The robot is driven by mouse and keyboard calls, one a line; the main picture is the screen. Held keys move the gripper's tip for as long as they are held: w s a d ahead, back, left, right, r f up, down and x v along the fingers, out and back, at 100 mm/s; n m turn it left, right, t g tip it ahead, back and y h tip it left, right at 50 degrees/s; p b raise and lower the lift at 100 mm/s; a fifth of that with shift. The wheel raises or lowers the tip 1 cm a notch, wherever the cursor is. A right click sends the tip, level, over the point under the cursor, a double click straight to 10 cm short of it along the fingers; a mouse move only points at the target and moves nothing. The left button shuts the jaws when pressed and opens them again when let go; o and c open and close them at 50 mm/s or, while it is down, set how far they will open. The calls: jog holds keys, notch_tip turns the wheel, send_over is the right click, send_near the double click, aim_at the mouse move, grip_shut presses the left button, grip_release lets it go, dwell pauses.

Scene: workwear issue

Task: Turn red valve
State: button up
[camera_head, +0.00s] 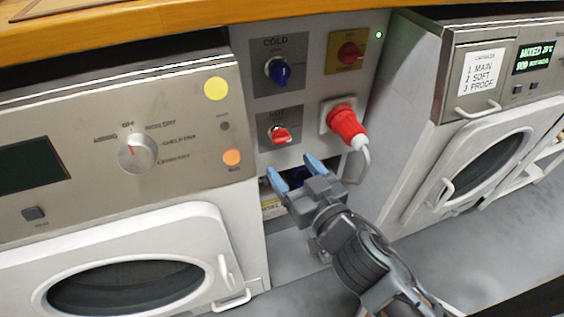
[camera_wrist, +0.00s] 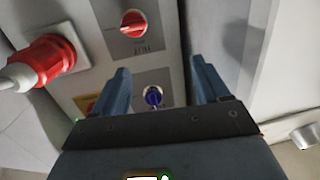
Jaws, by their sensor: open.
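The red valve (camera_head: 281,135) is a small red knob on a grey plate marked HOT, on the panel between two machines. It also shows in the wrist view (camera_wrist: 134,22), beyond the fingertips and left of centre. My gripper (camera_head: 296,171) is open and empty, just below the red valve in the head view and apart from it. In the wrist view my gripper (camera_wrist: 160,66) has its two blue fingers spread, with the blue COLD valve (camera_wrist: 153,97) seen between them.
The blue valve (camera_head: 278,71) sits above the red one. A red switch (camera_head: 350,52) on a yellow plate is upper right. A red plug (camera_head: 345,125) with a pale cable juts out close right. Washing machines (camera_head: 140,225) (camera_head: 480,150) flank the panel. A wooden worktop (camera_head: 150,20) overhangs.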

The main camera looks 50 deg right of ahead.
jog(key=m+h+b, duration=0.1)
jog(key=h+b, duration=0.1)
jog(key=b, duration=0.2)
send_near(283, 142)
jog(key=x, duration=0.3)
jog(key=shift+p+x, duration=0.75)
jog(key=shift+x, duration=3.1)
jog(key=shift+c, duration=0.3)
jog(key=c, duration=1)
